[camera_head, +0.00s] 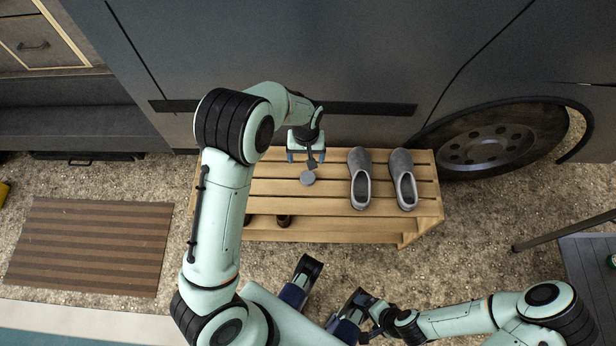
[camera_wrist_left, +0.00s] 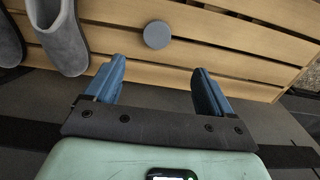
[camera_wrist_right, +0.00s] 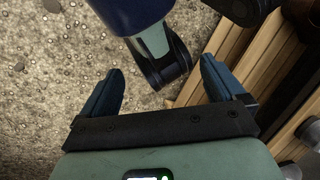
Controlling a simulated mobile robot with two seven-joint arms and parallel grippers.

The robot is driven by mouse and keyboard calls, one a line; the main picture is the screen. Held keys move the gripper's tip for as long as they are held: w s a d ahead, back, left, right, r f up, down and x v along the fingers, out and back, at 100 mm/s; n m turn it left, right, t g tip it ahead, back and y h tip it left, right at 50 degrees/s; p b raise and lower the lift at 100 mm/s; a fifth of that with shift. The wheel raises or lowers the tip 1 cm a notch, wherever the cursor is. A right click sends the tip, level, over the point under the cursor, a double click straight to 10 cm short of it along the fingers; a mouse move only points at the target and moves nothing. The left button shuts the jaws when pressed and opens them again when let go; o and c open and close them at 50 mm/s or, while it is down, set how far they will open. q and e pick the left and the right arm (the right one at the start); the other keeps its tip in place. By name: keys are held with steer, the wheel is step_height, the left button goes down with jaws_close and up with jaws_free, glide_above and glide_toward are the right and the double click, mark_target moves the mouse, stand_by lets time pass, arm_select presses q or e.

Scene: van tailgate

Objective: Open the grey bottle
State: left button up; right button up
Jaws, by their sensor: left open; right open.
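A small round grey top, which looks like the grey bottle (camera_head: 308,178) seen from above, is on the slatted wooden bench (camera_head: 285,187). The bottle's body and cap cannot be made out from this angle. In the left wrist view the round grey top (camera_wrist_left: 157,34) lies just beyond the fingertips, roughly midway between them. My left gripper (camera_head: 306,155) is over the back of the bench, open and empty, apart from the bottle. My right gripper (camera_wrist_right: 155,85) is open and empty, low in front of the bench; in the head view its fingers are hard to make out.
Two grey slip-on shoes (camera_head: 360,178) (camera_head: 404,180) stand on the bench right of the bottle. Dark shoes (camera_head: 284,221) show on its lower shelf. The van side (camera_head: 370,60) and wheel (camera_head: 487,148) are behind. A striped mat (camera_head: 90,245) lies left on gravel.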

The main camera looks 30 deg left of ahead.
mark_target(308, 177)
arm_select(q)
step_height(308, 177, down, 6)
steer(key=shift+f+b, duration=0.25)
steer(key=shift+b, duration=0.45)
steer(key=shift+w+d+f+b, duration=0.15)
steer(key=shift+f+b, duration=0.25)
steer(key=shift+f, duration=1.15)
steer(key=shift+d+f+b, duration=0.1)
steer(key=shift+f+b, duration=0.25)
steer(key=shift+f, duration=1.2)
steer(key=c, duration=1.2)
arm_select(e)
steer(key=shift+t+h, duration=0.3)
steer(key=shift+t, duration=0.3)
steer(key=w+f, duration=0.1)
steer(key=w+d+f, duration=0.1)
steer(key=w+f, duration=0.1)
steer(key=shift+w+d+f, duration=0.25)
steer(key=shift+w, duration=0.1)
arm_select(q)
steer(key=shift+r, duration=0.15)
